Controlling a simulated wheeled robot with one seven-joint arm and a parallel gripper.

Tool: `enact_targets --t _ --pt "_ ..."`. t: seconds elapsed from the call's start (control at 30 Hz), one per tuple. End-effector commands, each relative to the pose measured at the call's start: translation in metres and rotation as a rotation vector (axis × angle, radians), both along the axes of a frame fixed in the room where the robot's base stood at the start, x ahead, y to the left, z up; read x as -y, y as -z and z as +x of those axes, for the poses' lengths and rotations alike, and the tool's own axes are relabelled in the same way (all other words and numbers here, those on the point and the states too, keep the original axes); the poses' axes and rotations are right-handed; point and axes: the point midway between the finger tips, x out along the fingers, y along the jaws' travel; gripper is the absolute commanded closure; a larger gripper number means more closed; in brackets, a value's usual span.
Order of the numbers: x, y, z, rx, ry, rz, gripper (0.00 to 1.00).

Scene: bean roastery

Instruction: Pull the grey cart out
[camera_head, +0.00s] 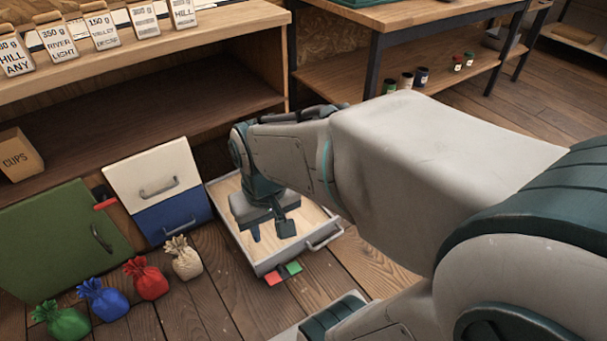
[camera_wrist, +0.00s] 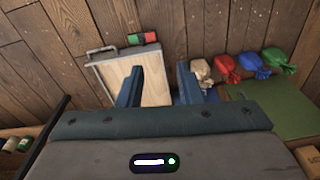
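The grey cart (camera_head: 290,254) is a low, open box with grey walls and a pale wooden floor. It sticks out beside the white and blue drawers, and its grey bar handle (camera_head: 325,238) is on its front side. The cart (camera_wrist: 118,72) and its handle (camera_wrist: 104,49) also show in the wrist view. My gripper (camera_head: 271,227) hangs over the cart's floor, pointing down, apart from the handle. In the wrist view my gripper (camera_wrist: 158,72) has its two blue fingers spread with nothing between them. My arm hides the cart's back part.
Red and green blocks (camera_head: 283,273) lie by the cart's front. A white drawer (camera_head: 155,178), a blue drawer (camera_head: 173,215) and a green panel (camera_head: 60,240) stand left. Several coloured sacks (camera_head: 107,298) line the floor. Plank floor in front of the handle is free.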

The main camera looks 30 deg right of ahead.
Motion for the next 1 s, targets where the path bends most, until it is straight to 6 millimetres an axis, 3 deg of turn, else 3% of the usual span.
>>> enact_targets --t 0.17,0.47,0.77,1.0 --pt "0.004 0.023 0.017 -0.106 0.224 0.091 0.67" --pt "0.031 0.082 0.064 -0.364 0.841 0.338 0.67" --pt "0.078 0.155 0.108 -0.635 1.457 0.609 0.67" --pt "0.131 0.224 0.131 -0.880 1.928 0.859 0.67"
